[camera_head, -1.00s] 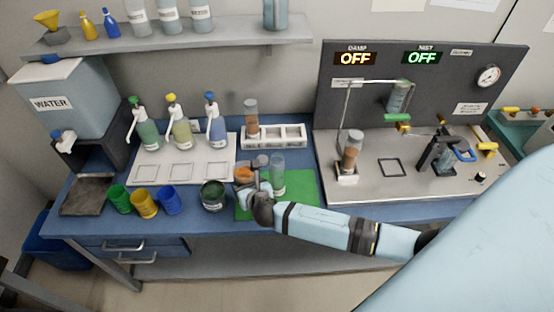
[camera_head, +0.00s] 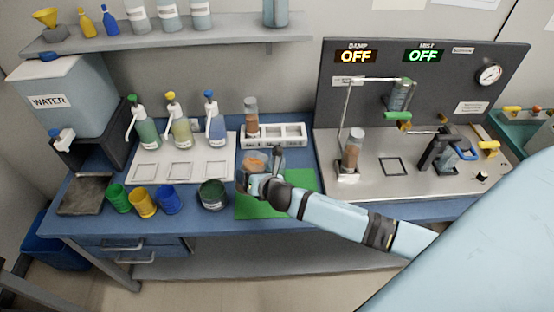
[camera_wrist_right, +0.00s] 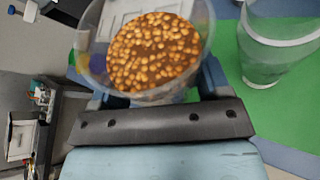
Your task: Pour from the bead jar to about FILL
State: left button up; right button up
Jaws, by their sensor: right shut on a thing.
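The bead jar (camera_head: 254,160) is clear and holds orange-brown beads. My right gripper (camera_head: 258,182) is shut on it over the green mat (camera_head: 258,209). In the right wrist view the jar (camera_wrist_right: 92,55) shows its open mouth and the beads inside, between the fingers. A clear glass vessel (camera_wrist_right: 268,62) stands on the mat beside the jar, apart from it, and looks empty. In the head view this vessel (camera_head: 279,158) is partly hidden behind my gripper. No FILL mark is readable. My left gripper is not in view.
A dark green pot (camera_head: 212,194) and green, yellow and blue cups (camera_head: 143,203) stand left of the mat. A white rack (camera_head: 287,141) holding one tube is behind. The station with a bead-filled tube (camera_head: 353,148) is to the right.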

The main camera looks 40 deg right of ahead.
aim_at(261, 166)
jog(key=shift+d+r+y, duration=0.2)
jog(key=shift+r+y, duration=0.05)
jog(key=shift+y, duration=0.05)
dwell(0.4)
jog(key=shift+d+r+m, duration=0.15)
jog(key=shift+r+m, duration=0.25)
jog(key=shift+r, duration=0.2)
jog(key=shift+d+r+p, duration=0.25)
jog(key=shift+r+p, duration=0.2)
jog(key=shift+r, duration=0.4)
jog(key=shift+d+r+m+y, duration=0.1)
jog(key=shift+r+m+y, duration=0.2)
jog(key=shift+r, duration=0.05)
jog(key=shift+r+p, duration=0.25)
jog(key=shift+p, duration=0.05)
jog(key=shift+f, duration=0.15)
jog(key=shift+d+m+y+b, duration=0.1)
jog(key=shift+m+y+b, duration=0.2)
